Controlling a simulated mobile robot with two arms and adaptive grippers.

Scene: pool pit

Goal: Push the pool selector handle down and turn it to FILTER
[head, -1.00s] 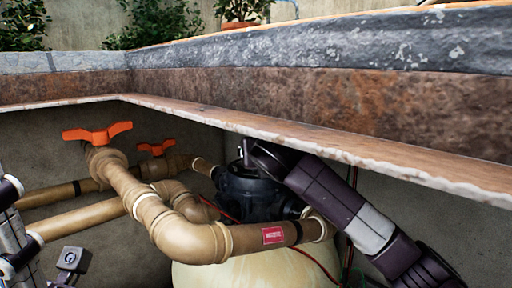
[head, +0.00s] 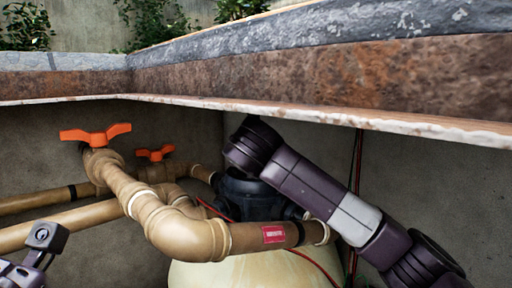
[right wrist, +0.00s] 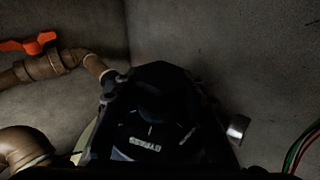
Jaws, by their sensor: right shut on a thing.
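The black selector valve (head: 250,197) sits on top of the cream filter tank (head: 240,275) under the ledge. In the right wrist view the dark valve (right wrist: 150,125) fills the middle, with blurred white lettering on its top. My right arm reaches in from the right in the head view, its wrist above the valve. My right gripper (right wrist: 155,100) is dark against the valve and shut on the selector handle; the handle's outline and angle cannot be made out. Part of my left arm shows at the lower left, but its fingers do not show.
A stone and rusty ledge overhangs the valve. Tan pipes (head: 185,235) run left of it, with orange valve handles (head: 95,134). A red label (head: 273,234) is on one pipe. Thin cables (head: 356,170) hang at right. A round gauge-like fitting (right wrist: 238,128) sits beside the valve.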

